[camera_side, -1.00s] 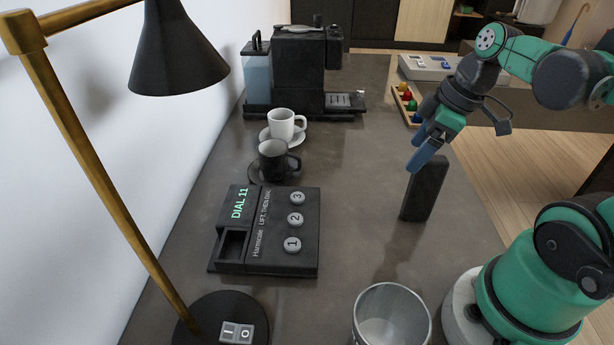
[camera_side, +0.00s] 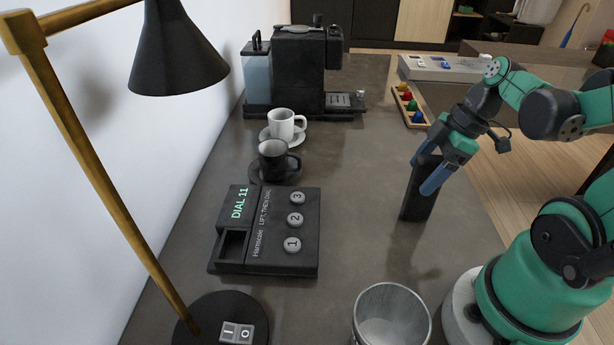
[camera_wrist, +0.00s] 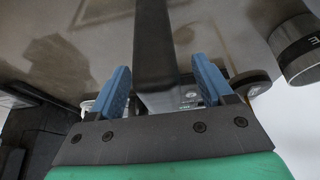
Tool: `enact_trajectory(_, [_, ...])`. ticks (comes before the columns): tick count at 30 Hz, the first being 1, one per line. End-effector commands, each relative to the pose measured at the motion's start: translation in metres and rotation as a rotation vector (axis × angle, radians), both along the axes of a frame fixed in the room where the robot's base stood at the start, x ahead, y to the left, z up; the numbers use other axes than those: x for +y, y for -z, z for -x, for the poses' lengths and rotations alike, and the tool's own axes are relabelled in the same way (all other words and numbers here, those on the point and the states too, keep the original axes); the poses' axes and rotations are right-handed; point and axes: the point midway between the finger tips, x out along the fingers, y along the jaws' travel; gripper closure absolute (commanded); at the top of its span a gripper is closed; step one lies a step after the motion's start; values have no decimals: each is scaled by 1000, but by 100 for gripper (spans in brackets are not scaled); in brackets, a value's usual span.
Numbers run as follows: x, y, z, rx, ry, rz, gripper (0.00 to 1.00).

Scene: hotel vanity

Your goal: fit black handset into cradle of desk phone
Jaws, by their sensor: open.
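The black handset (camera_side: 417,194) stands upright on the counter, right of the desk phone. The desk phone (camera_side: 284,262) is a dark box with a lit "DIAL 11" display, several round numbered buttons and an empty recessed cradle (camera_side: 232,246) at its left. My gripper (camera_side: 425,178) is at the handset's upper part, with its blue fingers on either side. In the wrist view the handset (camera_wrist: 155,45) stands between the open fingers (camera_wrist: 165,88), with gaps visible on both sides. The phone (camera_wrist: 188,97) is partly hidden behind the handset there.
A black cup (camera_side: 272,160), a white cup (camera_side: 281,124) and a coffee machine (camera_side: 298,75) line the back left. A brass lamp (camera_side: 95,165) stands at left. The counter between phone and handset is clear.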

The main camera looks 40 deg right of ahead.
Motion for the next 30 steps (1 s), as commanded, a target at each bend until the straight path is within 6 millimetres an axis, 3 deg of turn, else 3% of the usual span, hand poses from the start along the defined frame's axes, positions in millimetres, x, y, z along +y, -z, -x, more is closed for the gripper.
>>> enact_trajectory(11, [1,3,-1,0,1,0,29])
enact_trajectory(18, [1,3,-1,0,1,0,97])
enact_trajectory(19, [1,3,-1,0,1,0,100])
enact_trajectory(30, [1,3,-1,0,1,0,100])
